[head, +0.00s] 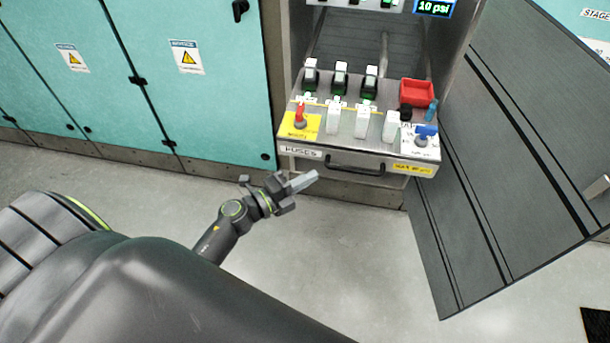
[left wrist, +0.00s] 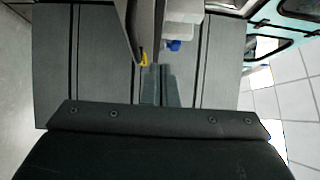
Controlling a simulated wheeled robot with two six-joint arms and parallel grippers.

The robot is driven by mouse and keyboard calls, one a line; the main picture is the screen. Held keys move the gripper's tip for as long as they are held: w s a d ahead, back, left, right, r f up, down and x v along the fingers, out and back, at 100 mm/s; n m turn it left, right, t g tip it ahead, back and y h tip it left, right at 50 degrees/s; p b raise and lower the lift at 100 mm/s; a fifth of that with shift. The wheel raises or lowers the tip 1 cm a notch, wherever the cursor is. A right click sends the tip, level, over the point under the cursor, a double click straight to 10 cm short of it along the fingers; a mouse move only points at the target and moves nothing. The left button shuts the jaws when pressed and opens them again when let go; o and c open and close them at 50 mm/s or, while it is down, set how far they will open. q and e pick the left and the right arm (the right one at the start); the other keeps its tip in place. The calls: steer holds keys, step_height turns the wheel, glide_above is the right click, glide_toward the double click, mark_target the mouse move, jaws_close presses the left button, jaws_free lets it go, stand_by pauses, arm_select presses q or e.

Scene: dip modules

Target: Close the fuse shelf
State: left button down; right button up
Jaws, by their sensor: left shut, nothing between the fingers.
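The fuse shelf (head: 345,150) is a metal drawer pulled out of the cabinet, with a "FUSES" label and a dark handle (head: 356,168) on its front. It carries white fuses, a red knob (head: 300,114), a blue knob (head: 425,131) and a red box (head: 416,93). My left gripper (head: 312,178) is shut and empty, just in front of and below the shelf's left front corner, in the head view. In the left wrist view its fingers (left wrist: 158,86) point toward the shelf's edge and the blue knob (left wrist: 173,45). Whether they touch the shelf is unclear. My right gripper is out of view.
A grey cabinet door (head: 500,150) stands open at the right of the shelf. Teal cabinets (head: 200,90) with warning labels line the left. The floor (head: 340,250) in front is clear. Another row of switches and a "10 psi" display (head: 434,8) sit above.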

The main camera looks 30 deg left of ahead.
mark_target(345, 148)
arm_select(q)
steer(key=x, duration=0.7)
steer(key=shift+w+d, duration=0.2)
steer(key=shift+w, duration=0.1)
steer(key=shift+w+a+f+b, duration=0.15)
steer(key=shift+w+a, duration=0.1)
steer(key=shift+w, duration=0.3)
steer(key=shift+w+a+b, duration=0.15)
steer(key=shift+w+a, duration=0.1)
steer(key=shift+w, duration=0.3)
steer(key=shift+w+a, duration=0.25)
steer(key=shift+w, duration=0.35)
steer(key=shift+w, duration=0.1)
